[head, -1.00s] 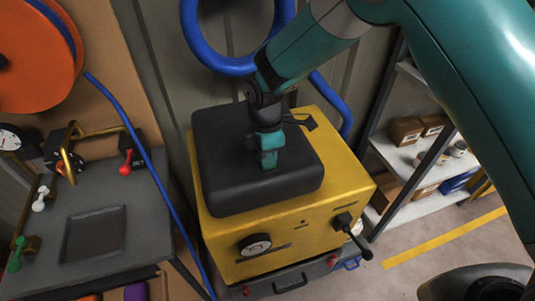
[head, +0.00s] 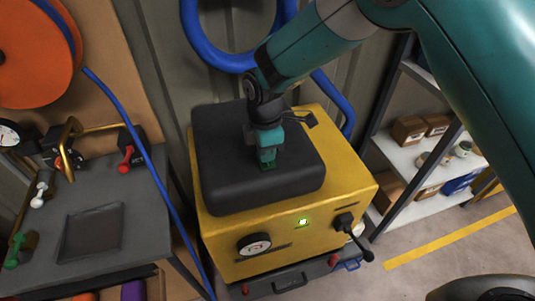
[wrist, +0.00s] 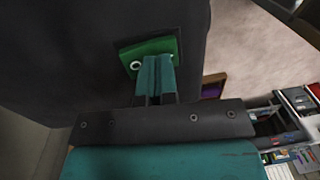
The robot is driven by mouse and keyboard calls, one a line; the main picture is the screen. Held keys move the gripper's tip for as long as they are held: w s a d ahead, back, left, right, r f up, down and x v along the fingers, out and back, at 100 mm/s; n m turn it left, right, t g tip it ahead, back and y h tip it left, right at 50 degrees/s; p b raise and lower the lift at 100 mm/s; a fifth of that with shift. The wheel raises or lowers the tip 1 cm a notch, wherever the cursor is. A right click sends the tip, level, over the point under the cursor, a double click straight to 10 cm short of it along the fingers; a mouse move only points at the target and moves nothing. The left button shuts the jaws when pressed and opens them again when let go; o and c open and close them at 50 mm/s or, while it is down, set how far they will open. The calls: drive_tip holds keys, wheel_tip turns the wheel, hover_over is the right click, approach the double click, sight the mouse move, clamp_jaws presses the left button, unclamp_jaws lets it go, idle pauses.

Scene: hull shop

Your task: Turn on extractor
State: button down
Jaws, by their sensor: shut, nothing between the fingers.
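The extractor is a yellow box (head: 225,230) with a black padded-looking hood (head: 220,170) on top. A small lamp (head: 303,222) on its front glows green. A dial gauge (head: 254,245) and a black lever (head: 350,232) are also on the front. My gripper (head: 267,163) points down at the hood. In the wrist view, my shut, empty fingers (wrist: 157,72) are at a green switch (wrist: 140,51) with a white ring mark, set in a dark frame in the black surface. The fingertips look in contact with the switch and cover part of it.
A grey bench (head: 130,205) with valves and a tray stands at left. A blue hose (head: 150,165) runs down beside it from an orange reel (head: 45,60). A shelf (head: 425,160) with boxes stands at right.

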sight(269, 166)
drive_tip(key=shift+w, duration=0.15)
drive_tip(key=r+p, duration=0.2)
drive_tip(key=r, duration=0.1)
drive_tip(key=r+p, duration=0.1)
drive_tip(key=r, duration=0.1)
drive_tip(key=shift+s, duration=0.25)
wheel_tip(269, 166, up, 9)
drive_tip(key=s+b, duration=0.1)
drive_tip(key=b, duration=0.2)
drive_tip(key=shift+s+d+b, duration=0.2)
drive_tip(key=shift+d+b, duration=0.1)
drive_tip(key=s+d+r+m+y, duration=0.3)
drive_tip(key=s+d+r+m, duration=0.5)
drive_tip(key=d, duration=0.3)
drive_tip(key=s+d+m, duration=0.2)
drive_tip(key=s+m, duration=0.1)
drive_tip(key=s, duration=0.3)
drive_tip(key=s+d+f+m+t+y+b, duration=0.1)
drive_tip(key=s+d+m, duration=0.1)
drive_tip(key=s, duration=0.4)
drive_tip(key=shift+s+d+f+m+y, duration=0.15)
drive_tip(key=shift+s+d+m+y, duration=0.2)
drive_tip(key=shift+m, duration=0.45)
